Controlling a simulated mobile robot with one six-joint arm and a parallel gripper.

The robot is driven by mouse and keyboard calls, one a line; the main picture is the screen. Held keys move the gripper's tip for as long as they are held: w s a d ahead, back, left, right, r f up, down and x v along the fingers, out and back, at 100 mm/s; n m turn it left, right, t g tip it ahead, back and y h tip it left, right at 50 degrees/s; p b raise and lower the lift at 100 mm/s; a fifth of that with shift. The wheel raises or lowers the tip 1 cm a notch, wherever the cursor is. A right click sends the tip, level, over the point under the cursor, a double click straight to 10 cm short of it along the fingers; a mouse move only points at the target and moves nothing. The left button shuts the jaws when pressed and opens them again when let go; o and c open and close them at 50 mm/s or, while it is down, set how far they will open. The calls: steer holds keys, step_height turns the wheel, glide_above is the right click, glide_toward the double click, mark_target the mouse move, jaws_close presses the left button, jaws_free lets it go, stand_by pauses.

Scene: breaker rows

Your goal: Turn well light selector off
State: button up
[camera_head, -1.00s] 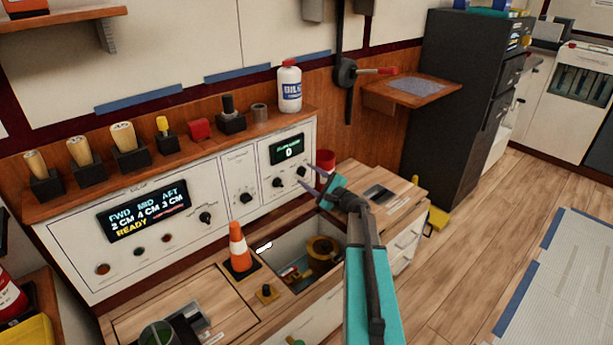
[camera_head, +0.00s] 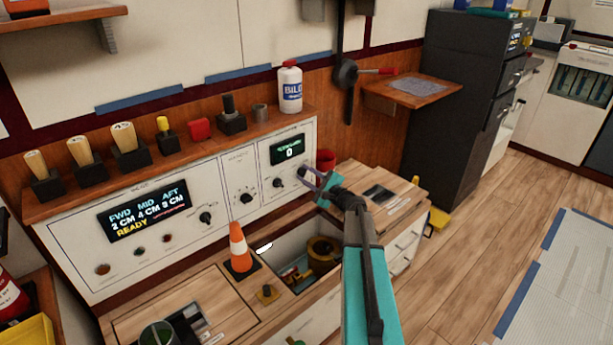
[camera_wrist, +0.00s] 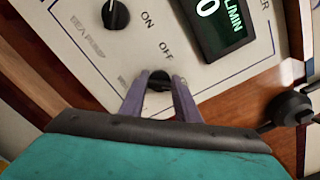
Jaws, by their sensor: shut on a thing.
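My gripper (camera_head: 307,176) reaches the right end of the white control panel (camera_head: 220,178). In the wrist view its two purple-grey fingers (camera_wrist: 160,84) are shut on a round black knob (camera_wrist: 159,76). ON and OFF are printed above this knob. The small label beside it is too blurred to read, so I cannot confirm it as the well light selector. The fingers hide the knob's sides and most of it in the head view. A second black knob (camera_wrist: 116,14) sits up and left of the held one; it also shows in the head view (camera_head: 278,183).
A green display (camera_head: 288,150) reading 0 sits above the knobs. A red cup (camera_head: 326,160) stands close behind my gripper. An orange cone (camera_head: 238,245) and an open well (camera_head: 305,265) lie below the panel. A white bottle (camera_head: 290,87) stands on the ledge.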

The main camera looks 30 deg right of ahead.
steer(key=shift+f+n+b, duration=0.25)
steer(key=shift+n+b, duration=0.25)
steer(key=shift+b, duration=0.6)
steer(key=n+b, duration=0.1)
steer(key=b, duration=0.1)
steer(key=shift+s+f+b, duration=0.1)
steer(key=shift+f+b, duration=0.05)
steer(key=shift+b, duration=0.15)
steer(key=n+b, duration=0.3)
steer(key=b, duration=0.2)
steer(key=n+b, duration=0.3)
steer(key=b, duration=0.2)
steer(key=shift+a+f+n, duration=0.15)
steer(key=shift+a+n, duration=0.05)
steer(key=shift+n, duration=0.1)
steer(key=n+b, duration=0.4)
steer(key=b, duration=0.3)
steer(key=shift+d+f+n+b, duration=0.1)
steer(key=shift+d+n+b, duration=0.05)
steer(key=shift+n+b, duration=0.25)
steer(key=n+b, duration=0.2)
steer(key=b, duration=0.1)
steer(key=shift+r+n, duration=0.2)
steer(key=shift+n, duration=0.2)
steer(key=o, duration=1)
